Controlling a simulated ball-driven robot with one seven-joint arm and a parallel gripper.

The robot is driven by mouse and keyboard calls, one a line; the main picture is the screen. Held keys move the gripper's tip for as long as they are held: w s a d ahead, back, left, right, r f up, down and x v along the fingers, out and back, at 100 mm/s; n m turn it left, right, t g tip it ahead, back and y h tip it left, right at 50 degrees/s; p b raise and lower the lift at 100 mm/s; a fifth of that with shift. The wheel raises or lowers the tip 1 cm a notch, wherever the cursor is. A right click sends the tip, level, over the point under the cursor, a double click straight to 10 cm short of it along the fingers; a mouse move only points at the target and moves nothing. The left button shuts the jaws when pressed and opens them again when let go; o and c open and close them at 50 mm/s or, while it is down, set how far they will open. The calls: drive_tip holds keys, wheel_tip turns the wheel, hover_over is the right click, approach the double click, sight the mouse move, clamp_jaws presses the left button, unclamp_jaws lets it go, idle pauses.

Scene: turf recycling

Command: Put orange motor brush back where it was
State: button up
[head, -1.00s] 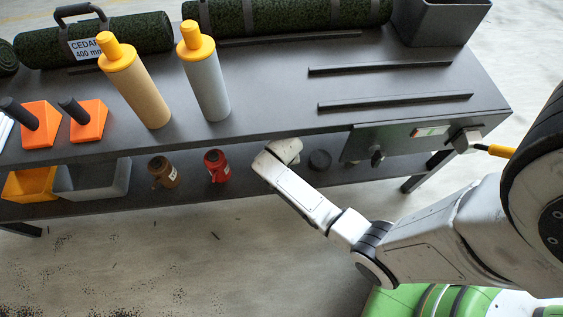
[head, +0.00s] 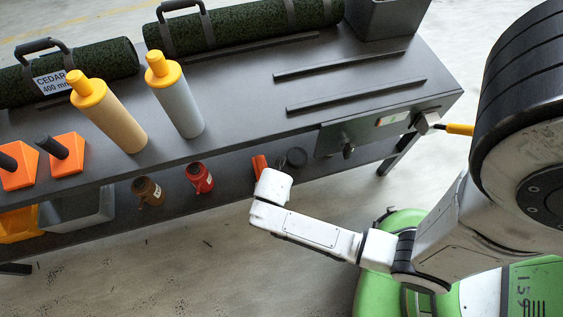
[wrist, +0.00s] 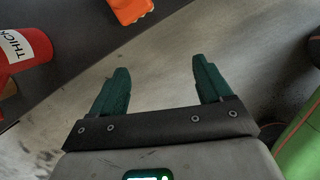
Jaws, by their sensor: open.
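In the head view the fingers are hidden below my white wrist.
Red (head: 200,177) and brown (head: 148,191) containers stand on the lower shelf, left of the orange piece. Two orange blocks with black handles (head: 67,155) and two yellow-capped bottles stand on the upper top (head: 235,105). Floor in front of the bench is clear.

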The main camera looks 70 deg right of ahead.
drive_tip(key=s+a+r+m+y, duration=0.1)
drive_tip(key=s+r+m, duration=0.2)
drive_tip(key=r+m, duration=0.5)
drive_tip(key=s+r+m+y, duration=0.1)
drive_tip(key=s+r+m, duration=0.2)
drive_tip(key=r+m, duration=0.6)
drive_tip(key=m, duration=0.5)
drive_tip(key=shift+a+r+g, duration=0.2)
drive_tip(key=shift+a+g, duration=0.15)
drive_tip(key=shift+g, duration=0.05)
